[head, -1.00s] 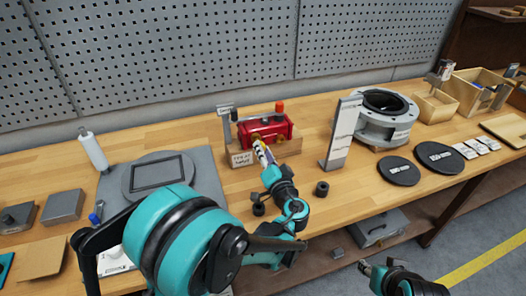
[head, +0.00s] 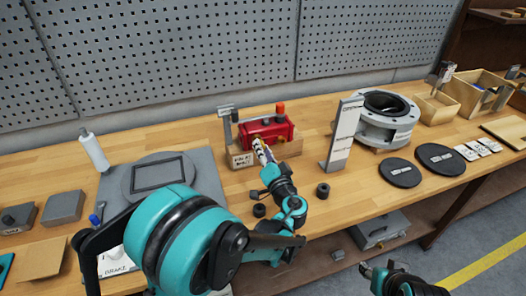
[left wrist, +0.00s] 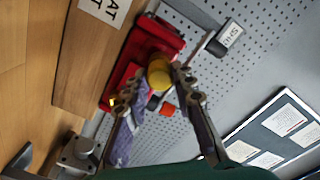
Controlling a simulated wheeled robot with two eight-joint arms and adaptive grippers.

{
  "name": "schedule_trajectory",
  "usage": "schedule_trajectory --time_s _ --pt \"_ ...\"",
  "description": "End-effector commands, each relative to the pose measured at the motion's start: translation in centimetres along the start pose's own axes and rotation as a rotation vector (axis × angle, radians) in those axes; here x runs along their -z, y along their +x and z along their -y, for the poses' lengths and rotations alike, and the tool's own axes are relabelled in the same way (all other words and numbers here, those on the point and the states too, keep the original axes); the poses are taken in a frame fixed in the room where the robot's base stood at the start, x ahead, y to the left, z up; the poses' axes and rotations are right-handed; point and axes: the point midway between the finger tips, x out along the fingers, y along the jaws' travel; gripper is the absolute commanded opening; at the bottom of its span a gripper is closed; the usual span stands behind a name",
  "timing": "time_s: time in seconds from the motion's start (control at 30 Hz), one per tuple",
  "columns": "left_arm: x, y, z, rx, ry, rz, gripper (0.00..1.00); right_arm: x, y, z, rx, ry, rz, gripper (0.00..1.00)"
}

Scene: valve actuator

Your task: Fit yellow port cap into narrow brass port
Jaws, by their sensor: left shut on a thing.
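The red valve actuator (head: 267,130) sits on a wooden block on the bench; it also shows in the left wrist view (left wrist: 150,48). My left gripper (head: 258,145) is at its front face. In the left wrist view my left gripper (left wrist: 156,82) is shut on the yellow port cap (left wrist: 159,74), right against or just in front of the red body. I cannot tell whether the cap touches a port. A small yellow or brass spot (left wrist: 112,101) shows at the body's edge. My right gripper (head: 366,270) is low at the bottom, its jaw state unclear.
An orange-red cap (head: 281,107) tops the actuator, and a sign post stands at its left. Two black rings (head: 323,190) lie near my left arm. A grey upright plate (head: 343,135) and a flanged housing (head: 388,122) stand to the right. The perforated wall is behind.

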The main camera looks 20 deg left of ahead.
Motion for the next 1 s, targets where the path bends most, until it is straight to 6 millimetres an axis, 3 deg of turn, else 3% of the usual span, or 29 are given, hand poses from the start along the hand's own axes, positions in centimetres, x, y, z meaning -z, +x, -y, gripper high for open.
schedule_trajectory --time_s 0.37,0.4,0.47,0.8,1.0 --pt "0.0 1.0 0.0 0.001 0.000 0.001 0.10 -0.1 0.1 0.0 0.000 0.000 0.000 0.41" --pt "0.0 0.9 0.0 0.001 0.000 0.001 0.35 0.0 0.1 0.0 0.000 0.000 0.000 0.41" --pt "0.0 0.9 0.0 0.000 0.000 0.000 0.49 0.0 0.1 0.0 0.000 0.000 0.000 0.41" --pt "0.0 0.6 0.0 -0.001 0.000 -0.001 0.49 0.0 0.1 0.0 0.000 0.000 0.000 0.41" --pt "0.1 -2.2 -0.1 -0.003 0.000 -0.003 0.49 0.0 0.1 0.0 0.000 0.000 0.000 0.41"
